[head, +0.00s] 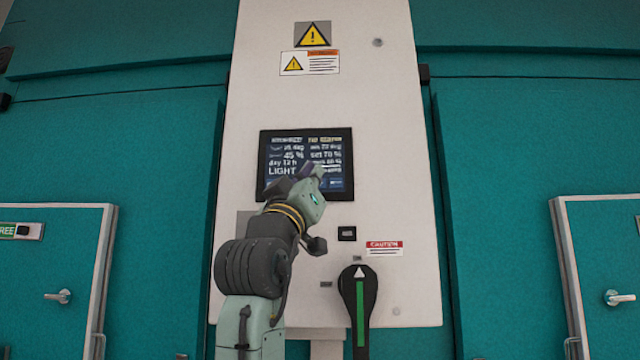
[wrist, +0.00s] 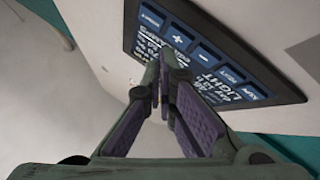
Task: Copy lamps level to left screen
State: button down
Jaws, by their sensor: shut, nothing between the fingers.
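A dark screen (head: 305,150) is set in a white panel in the head view. It shows rows of pale text, including "45 %", "set 70 %", "day 12 h" and "LIGHT"; other text is too blurred to read. My gripper (head: 320,170) is in front of its lower right part and hides some of it. In the wrist view the screen (wrist: 215,65) appears turned, with a row of blue buttons including a plus (wrist: 178,39) and a minus (wrist: 204,57). My gripper (wrist: 162,80) is shut and empty, its tips close to the screen; contact cannot be told.
Below the screen are a small black fitting (head: 347,233), a caution label (head: 385,248) and a black rotary handle (head: 358,300) with a green stripe. Warning signs (head: 312,35) are above. Teal doors with lever handles (head: 58,296) (head: 620,298) flank the panel.

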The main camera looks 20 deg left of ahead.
jog(key=shift+w, duration=0.1)
jog(key=shift+w+a, duration=0.1)
jog(key=shift+w, duration=0.2)
jog(key=shift+w+a, duration=0.1)
jog(key=shift+w, duration=0.2)
dwell(0.6)
jog(key=shift+s+d, duration=0.25)
jog(key=shift+s, duration=0.45)
jog(key=shift+s+d+b, duration=0.2)
jog(key=shift+s+b, duration=0.2)
jog(key=shift+s, duration=0.4)
jog(key=shift+s+d+b, duration=0.25)
jog(key=shift+s+b, duration=0.15)
jog(key=shift+s, duration=0.4)
jog(key=shift+s+d+b, duration=0.2)
jog(key=shift+s+b, duration=0.2)
jog(key=shift+s, duration=0.4)
jog(key=shift+a+f, duration=0.1)
